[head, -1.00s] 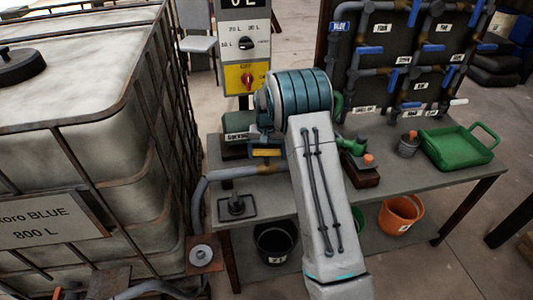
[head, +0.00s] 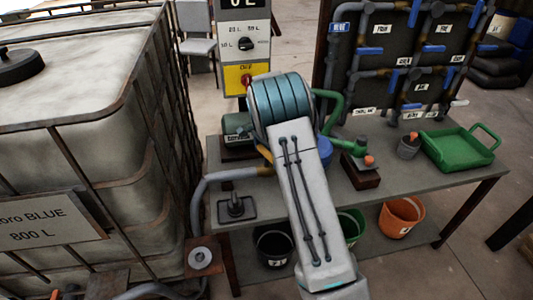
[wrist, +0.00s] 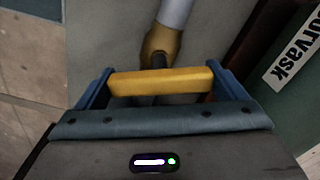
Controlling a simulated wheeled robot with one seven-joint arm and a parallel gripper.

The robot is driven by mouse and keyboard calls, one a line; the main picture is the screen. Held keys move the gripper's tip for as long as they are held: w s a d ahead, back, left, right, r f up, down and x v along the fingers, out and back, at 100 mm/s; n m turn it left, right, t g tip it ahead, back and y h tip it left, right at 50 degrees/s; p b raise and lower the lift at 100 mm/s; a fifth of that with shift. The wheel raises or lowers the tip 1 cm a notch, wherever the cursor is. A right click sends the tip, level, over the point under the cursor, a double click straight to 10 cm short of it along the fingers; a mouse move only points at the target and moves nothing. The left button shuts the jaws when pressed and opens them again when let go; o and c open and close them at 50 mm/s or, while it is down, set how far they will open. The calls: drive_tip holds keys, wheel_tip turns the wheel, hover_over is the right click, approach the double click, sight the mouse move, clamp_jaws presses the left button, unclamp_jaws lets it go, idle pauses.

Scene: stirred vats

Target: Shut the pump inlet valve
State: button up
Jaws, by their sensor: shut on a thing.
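The pump inlet valve's yellow handle (wrist: 160,82) is a bar held between the two blue fingers of my gripper (wrist: 158,76) in the wrist view. The bar lies crosswise to the grey pipe (wrist: 175,13) with its brass fitting (wrist: 161,43). In the head view, only a slanted sliver of the yellow handle (head: 264,153) shows beside my arm, above the brass end of the inlet pipe (head: 232,174). My gripper's fingers are hidden behind my arm there.
The bench (head: 405,187) carries a green tray (head: 458,149) and green pipework (head: 334,108). A pipe panel (head: 392,75) and a control box (head: 245,45) stand behind. A large caged tank (head: 80,165) is close on the left. Buckets stand below, including an orange one (head: 401,217).

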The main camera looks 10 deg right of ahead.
drive_tip(key=m, duration=0.4)
drive_tip(key=shift+m, duration=0.3)
drive_tip(key=shift+p, duration=0.3)
drive_tip(key=o, duration=0.7)
wheel_tip(320, 180, up, 14)
drive_tip(key=shift+b, duration=0.3)
